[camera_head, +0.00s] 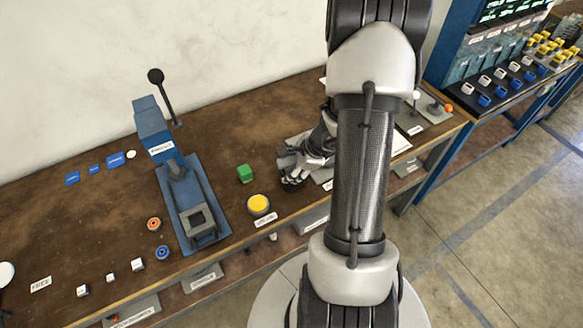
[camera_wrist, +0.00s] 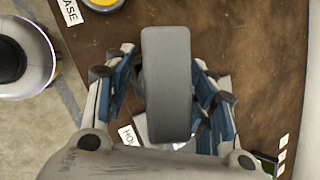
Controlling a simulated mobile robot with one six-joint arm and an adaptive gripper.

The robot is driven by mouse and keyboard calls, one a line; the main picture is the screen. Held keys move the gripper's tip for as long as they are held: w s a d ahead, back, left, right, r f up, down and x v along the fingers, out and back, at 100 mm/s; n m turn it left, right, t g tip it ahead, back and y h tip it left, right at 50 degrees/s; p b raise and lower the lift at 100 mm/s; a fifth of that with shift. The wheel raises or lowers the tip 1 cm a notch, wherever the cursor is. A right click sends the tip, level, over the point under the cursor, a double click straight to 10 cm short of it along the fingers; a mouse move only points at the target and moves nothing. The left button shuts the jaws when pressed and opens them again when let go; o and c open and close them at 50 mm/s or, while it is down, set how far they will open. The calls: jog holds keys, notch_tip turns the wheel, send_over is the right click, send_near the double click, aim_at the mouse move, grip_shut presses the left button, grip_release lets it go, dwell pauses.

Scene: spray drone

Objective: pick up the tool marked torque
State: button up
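My gripper (camera_head: 295,168) is low over the bench at its right part, partly hidden behind my own arm in the head view. In the wrist view my gripper (camera_wrist: 165,75) has its blue-padded fingers on both sides of a long grey rounded piece (camera_wrist: 166,85). I cannot tell whether the pads touch this piece, or what it is. No marking reading torque is legible in either view, so I cannot identify that tool.
The brown bench (camera_head: 90,215) bears a blue lever press (camera_head: 155,130), a green block (camera_head: 244,173), a yellow button (camera_head: 258,204), an orange ring (camera_head: 153,223) and small white cubes. A rack (camera_head: 500,75) with several coloured pieces stands at the right.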

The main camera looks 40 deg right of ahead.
grip_shut()
dwell(0.4)
jog(key=shift+r, duration=0.15)
